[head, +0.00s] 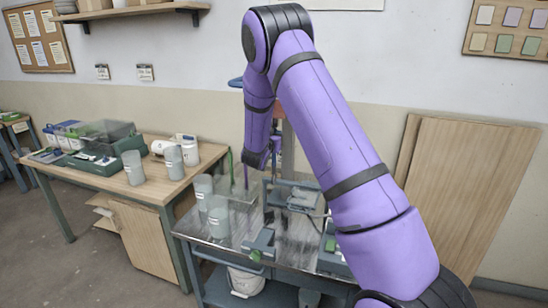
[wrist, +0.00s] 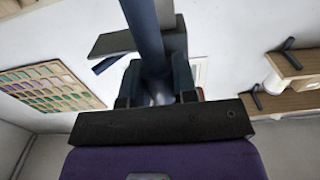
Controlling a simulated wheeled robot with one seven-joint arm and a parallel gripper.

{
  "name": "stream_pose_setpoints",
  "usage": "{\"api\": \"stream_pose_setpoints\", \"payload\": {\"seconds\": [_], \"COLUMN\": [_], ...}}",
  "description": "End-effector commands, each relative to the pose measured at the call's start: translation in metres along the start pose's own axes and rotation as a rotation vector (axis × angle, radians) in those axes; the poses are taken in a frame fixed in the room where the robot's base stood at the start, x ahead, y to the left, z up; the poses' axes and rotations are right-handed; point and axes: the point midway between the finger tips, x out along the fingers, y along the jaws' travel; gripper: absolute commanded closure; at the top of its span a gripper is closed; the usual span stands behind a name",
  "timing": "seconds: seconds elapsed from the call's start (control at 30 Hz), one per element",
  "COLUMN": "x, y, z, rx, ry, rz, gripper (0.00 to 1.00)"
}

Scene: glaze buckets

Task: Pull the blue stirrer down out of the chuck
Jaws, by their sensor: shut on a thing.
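A dark blue shaft, the blue stirrer (wrist: 146,38), runs down from the top of the wrist view into my gripper (wrist: 157,92). The two fingers stand on either side of it, and my gripper is shut on it. I cannot see where the shaft meets the chuck in either view. In the head view my arm hangs over the metal worktable (head: 222,240), and its links hide much of the gripper and the stirrer.
A green stick (head: 231,165) and a purple stick stand upright at the worktable's left. Grey-green cups (head: 218,222) stand nearby. A wooden table (head: 75,172) with cups and a green case is at the left. A white bucket (head: 246,281) sits below. Wooden boards (head: 465,200) lean at the right.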

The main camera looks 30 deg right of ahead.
Motion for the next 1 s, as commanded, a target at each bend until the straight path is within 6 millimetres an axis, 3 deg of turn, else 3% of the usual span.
{"api": "stream_pose_setpoints", "payload": {"seconds": [1.0], "x": [0.000], "y": [0.000], "z": [0.024], "rx": [0.001], "ry": [0.002], "rz": [0.000], "gripper": [1.00]}}
